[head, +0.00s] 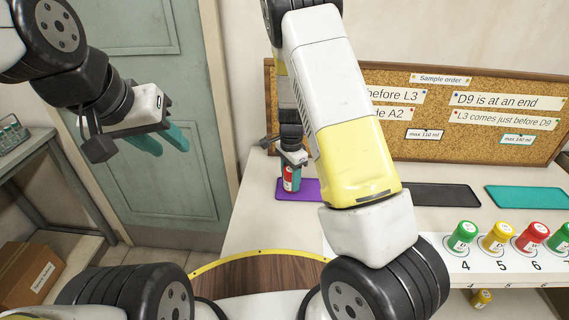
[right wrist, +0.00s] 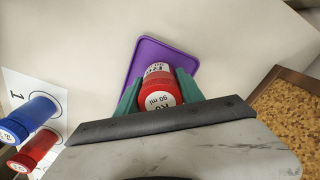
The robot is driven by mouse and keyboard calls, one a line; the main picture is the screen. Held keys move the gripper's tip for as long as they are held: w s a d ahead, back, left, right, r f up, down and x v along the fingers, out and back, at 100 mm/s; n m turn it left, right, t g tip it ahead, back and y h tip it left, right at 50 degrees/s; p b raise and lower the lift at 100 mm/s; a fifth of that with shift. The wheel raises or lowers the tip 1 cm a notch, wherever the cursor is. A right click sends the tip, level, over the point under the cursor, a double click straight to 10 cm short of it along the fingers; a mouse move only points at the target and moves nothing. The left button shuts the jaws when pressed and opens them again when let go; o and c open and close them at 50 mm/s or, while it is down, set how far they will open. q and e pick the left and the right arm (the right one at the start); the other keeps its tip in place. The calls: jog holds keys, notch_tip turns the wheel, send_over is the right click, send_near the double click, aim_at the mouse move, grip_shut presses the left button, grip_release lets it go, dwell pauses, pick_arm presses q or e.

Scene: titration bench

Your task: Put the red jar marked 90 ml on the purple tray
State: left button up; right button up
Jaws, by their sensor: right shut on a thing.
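The red jar (head: 291,182) has a white label and is held upright over the purple tray (head: 311,196). In the right wrist view the jar's lid (right wrist: 160,98) reads 90 ml. My right gripper (head: 291,168) is shut on the jar, with a teal finger on each side. The tray also shows behind the jar in the right wrist view (right wrist: 143,58). I cannot tell whether the jar's base touches the tray. My left gripper (head: 166,144) is open and empty, in the air before the door, far left of the tray.
A black tray (head: 443,196) and a teal tray (head: 526,197) lie to the right. Several coloured jars, one a green jar (head: 462,236), stand on a numbered rack at right. A corkboard (head: 430,150) with notes stands behind. A blue jar (right wrist: 35,115) and another red jar (right wrist: 38,148) stand nearby.

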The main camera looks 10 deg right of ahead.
jog(key=o, duration=1.4)
jog(key=shift+f, duration=0.15)
jog(key=shift+o, duration=0.2)
notch_tip(320, 180, up, 12)
jog(key=shift+r, duration=0.25)
jog(key=s+d+r+n+t+y, duration=0.2)
jog(key=s+r+n+t, duration=0.4)
jog(key=s+r+n, duration=0.7)
jog(key=shift+s+d+r+n, duration=0.35)
jog(key=shift+s+r, duration=3.05)
jog(key=shift+s, duration=2.1)
